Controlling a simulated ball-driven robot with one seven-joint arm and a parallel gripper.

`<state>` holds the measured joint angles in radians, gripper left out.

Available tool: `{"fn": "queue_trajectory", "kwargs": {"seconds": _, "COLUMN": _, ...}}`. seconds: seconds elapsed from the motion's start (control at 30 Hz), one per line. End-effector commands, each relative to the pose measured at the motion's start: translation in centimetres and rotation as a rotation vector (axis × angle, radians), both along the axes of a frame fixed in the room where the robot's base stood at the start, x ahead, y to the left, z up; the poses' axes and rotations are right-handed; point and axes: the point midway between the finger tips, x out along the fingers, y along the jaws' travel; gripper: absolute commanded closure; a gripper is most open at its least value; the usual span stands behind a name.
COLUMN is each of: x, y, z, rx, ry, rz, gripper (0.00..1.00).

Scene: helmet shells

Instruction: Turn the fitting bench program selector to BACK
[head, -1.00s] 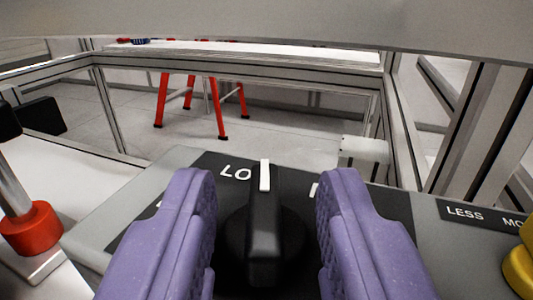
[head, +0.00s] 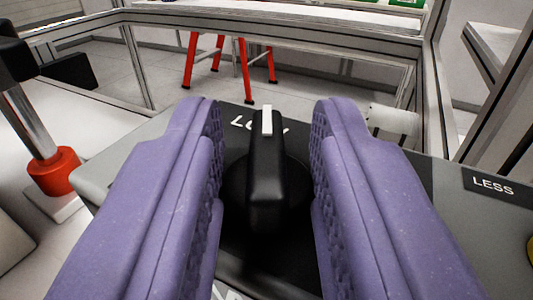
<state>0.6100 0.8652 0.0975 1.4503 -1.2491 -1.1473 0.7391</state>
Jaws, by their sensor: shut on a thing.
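The program selector is a black round knob with a raised grip bar (head: 266,175) on the grey bench panel. Its white pointer mark (head: 267,121) points away from me, at a white label that begins with "LO" and is partly covered by the knob. My gripper (head: 268,125) has its two purple fingers on either side of the knob, shut on its wide round part. Gaps show between the fingers and the narrow grip bar. The fingers hide the panel left and right of the knob, and I cannot see a BACK label.
A red collar on a metal post (head: 53,171) stands at the left. A "LESS" label (head: 492,184) is at the right, with a yellow part at the edge. A pale block (head: 393,121) sits behind the panel. Metal frame bars and a red-legged stand (head: 245,68) are farther back.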

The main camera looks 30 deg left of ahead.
Motion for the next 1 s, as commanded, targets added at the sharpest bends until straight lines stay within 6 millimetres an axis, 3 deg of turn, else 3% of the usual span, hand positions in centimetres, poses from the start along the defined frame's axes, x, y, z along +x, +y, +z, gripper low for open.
{"fn": "queue_trajectory", "kwargs": {"seconds": 0.13, "x": 0.0, "y": 0.0, "z": 0.0, "rx": 0.000, "ry": -0.002, "rz": -0.001, "gripper": 0.99}}
{"fn": "queue_trajectory", "kwargs": {"seconds": 0.17, "x": 0.0, "y": 0.0, "z": 0.0, "rx": 0.000, "ry": -0.002, "rz": -0.001, "gripper": 0.63}}
{"fn": "queue_trajectory", "kwargs": {"seconds": 0.77, "x": 0.0, "y": 0.0, "z": 0.1, "rx": 0.000, "ry": -0.001, "rz": -0.001, "gripper": 0.63}}
{"fn": "queue_trajectory", "kwargs": {"seconds": 0.87, "x": 0.0, "y": 0.0, "z": 1.0, "rx": 0.000, "ry": -0.002, "rz": -0.001, "gripper": 0.63}}
{"fn": "queue_trajectory", "kwargs": {"seconds": 1.0, "x": 0.0, "y": 0.0, "z": 4.1, "rx": -0.001, "ry": -0.003, "rz": -0.001, "gripper": 0.63}}
